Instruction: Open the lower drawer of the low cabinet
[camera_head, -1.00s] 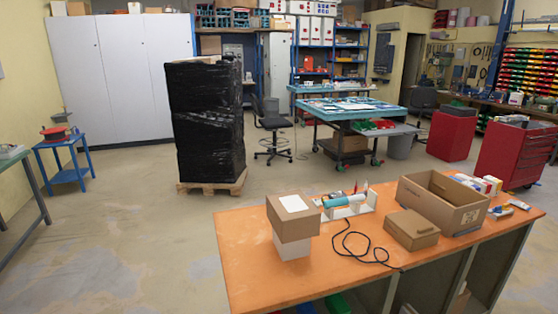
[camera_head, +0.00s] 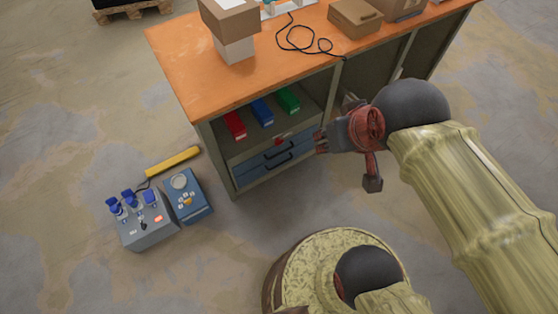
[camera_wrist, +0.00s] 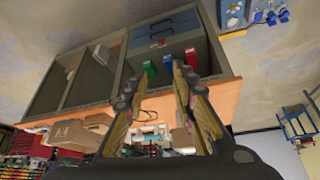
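The low cabinet with an orange top (camera_head: 180,55) stands at the upper middle of the head view. Its two blue drawers sit at the left end, below an open shelf. The lower drawer (camera_head: 264,171) has a dark bar handle (camera_head: 279,160) and looks shut, as does the upper drawer (camera_head: 253,157). The drawers also show upside down in the wrist view, with the lower drawer (camera_wrist: 178,20) on top. My gripper (camera_head: 322,141) is to the right of the drawers in the head view, apart from them. In the wrist view its two fingers (camera_wrist: 155,82) are spread with nothing between them.
Red, blue and green bins (camera_head: 262,111) stand on the shelf above the drawers. Boxes (camera_head: 233,20) and a black cable (camera_head: 297,42) are on the top. A grey control box (camera_head: 146,228), a blue device (camera_head: 188,196) and a yellow bar (camera_head: 173,161) lie on the floor at left.

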